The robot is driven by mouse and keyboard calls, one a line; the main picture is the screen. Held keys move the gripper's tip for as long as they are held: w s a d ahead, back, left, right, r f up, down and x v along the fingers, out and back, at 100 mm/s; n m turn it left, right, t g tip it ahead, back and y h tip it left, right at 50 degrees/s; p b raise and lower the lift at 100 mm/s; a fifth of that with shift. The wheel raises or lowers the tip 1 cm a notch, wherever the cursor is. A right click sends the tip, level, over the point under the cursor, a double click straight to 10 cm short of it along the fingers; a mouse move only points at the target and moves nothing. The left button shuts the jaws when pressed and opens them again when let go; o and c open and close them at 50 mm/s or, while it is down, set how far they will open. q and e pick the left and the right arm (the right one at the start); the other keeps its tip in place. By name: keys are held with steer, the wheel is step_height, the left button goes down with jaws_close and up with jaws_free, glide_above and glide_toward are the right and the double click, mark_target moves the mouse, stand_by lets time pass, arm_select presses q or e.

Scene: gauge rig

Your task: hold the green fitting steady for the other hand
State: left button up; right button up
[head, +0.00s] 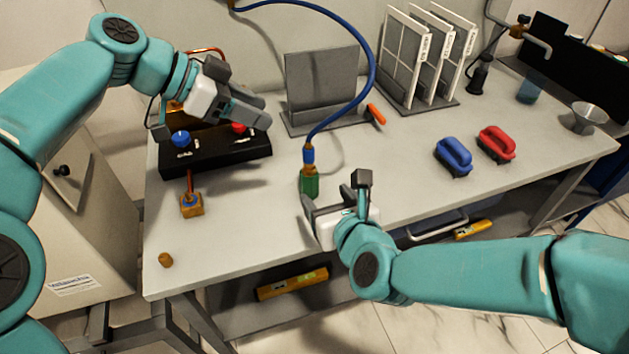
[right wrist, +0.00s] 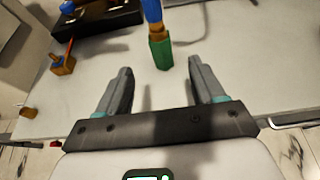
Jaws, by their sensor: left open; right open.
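The green fitting (head: 309,184) stands upright on the grey table near its front edge, with the blue hose (head: 374,65) coming down into its top through a blue connector (head: 308,155). My right gripper (head: 332,198) is open just on the near side of the fitting. In the right wrist view the fitting (right wrist: 160,52) stands just beyond and between the two open fingertips (right wrist: 160,70); neither finger appears to touch it. My left gripper (head: 262,110) is open and empty, above the black box, well away to the left of the fitting.
A black box (head: 225,158) with blue and red knobs and an orange block (head: 191,205) stand left of the fitting. A grey stand (head: 322,85) and panel rack (head: 418,105) are behind. Blue (head: 454,152) and red (head: 496,141) handled blocks lie right.

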mark_target(312, 180)
steer(key=x, duration=1.1)
steer(key=shift+w+a+f, duration=0.1)
steer(key=shift+w+f, duration=0.1)
steer(key=shift+w, duration=0.05)
steer(key=c, duration=1.3)
steer(key=shift+o, duration=0.2)
